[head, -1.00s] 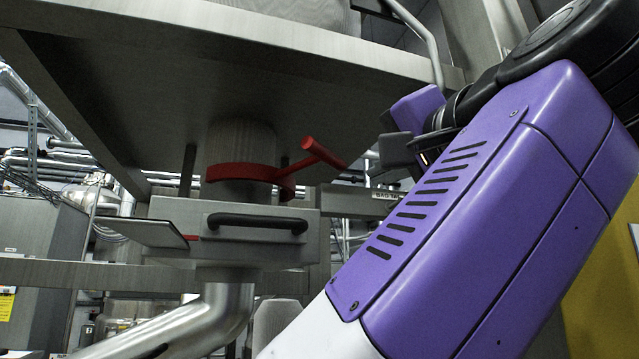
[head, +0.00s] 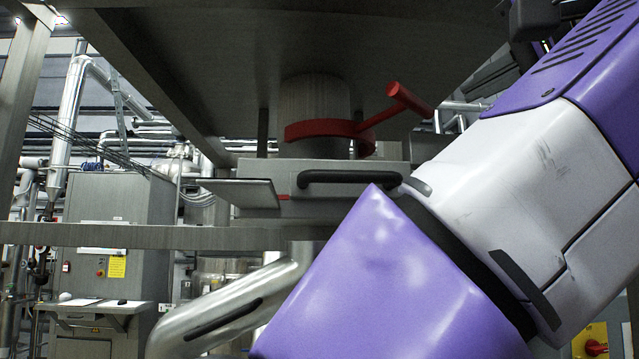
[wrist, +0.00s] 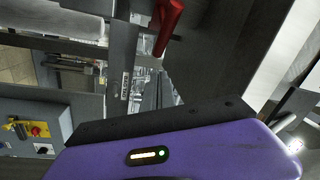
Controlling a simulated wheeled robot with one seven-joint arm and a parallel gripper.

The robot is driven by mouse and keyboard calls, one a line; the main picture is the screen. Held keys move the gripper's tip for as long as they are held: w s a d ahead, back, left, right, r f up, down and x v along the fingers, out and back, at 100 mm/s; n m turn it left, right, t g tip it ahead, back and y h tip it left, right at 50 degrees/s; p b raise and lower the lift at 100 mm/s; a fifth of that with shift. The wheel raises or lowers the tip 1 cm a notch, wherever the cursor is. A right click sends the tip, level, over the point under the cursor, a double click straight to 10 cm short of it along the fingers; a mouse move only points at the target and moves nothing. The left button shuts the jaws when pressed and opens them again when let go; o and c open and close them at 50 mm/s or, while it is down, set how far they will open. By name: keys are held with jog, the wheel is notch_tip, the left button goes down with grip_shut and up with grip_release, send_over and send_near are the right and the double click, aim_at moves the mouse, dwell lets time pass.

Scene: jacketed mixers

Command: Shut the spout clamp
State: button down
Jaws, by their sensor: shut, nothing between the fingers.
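The spout clamp (head: 322,131) is a red band around the grey spout (head: 315,95) under the big hopper, in the middle of the head view. Its red handle (head: 408,98) sticks out to the right of the band, ending in a crossbar. A red handle part (wrist: 167,24) also shows at the top of the wrist view. My gripper (wrist: 161,84) shows in the wrist view as narrow grey fingers beyond my purple hand, shut and empty, below the red handle and apart from it. In the head view my arm fills the lower right and my fingers are hidden.
Below the clamp is a grey box with a black handle (head: 350,178) and a flat plate (head: 240,192) at its left. A steel pipe (head: 225,305) slopes down-left beneath. A horizontal frame beam (head: 120,235) crosses at left. A control cabinet (head: 115,215) stands behind.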

jog(key=shift+w+a+r+p, duration=0.15)
jog(key=shift+w+p, duration=0.3)
jog(key=shift+w, duration=0.8)
jog(key=shift+w+d+r+p, duration=0.1)
jog(key=shift+w+r+p, duration=0.25)
jog(key=shift+w, duration=0.9)
jog(key=shift+w+a+r+p, duration=0.1)
jog(key=shift+w+p, duration=0.45)
jog(key=shift+w, duration=0.7)
jog(key=shift+s+a, duration=0.1)
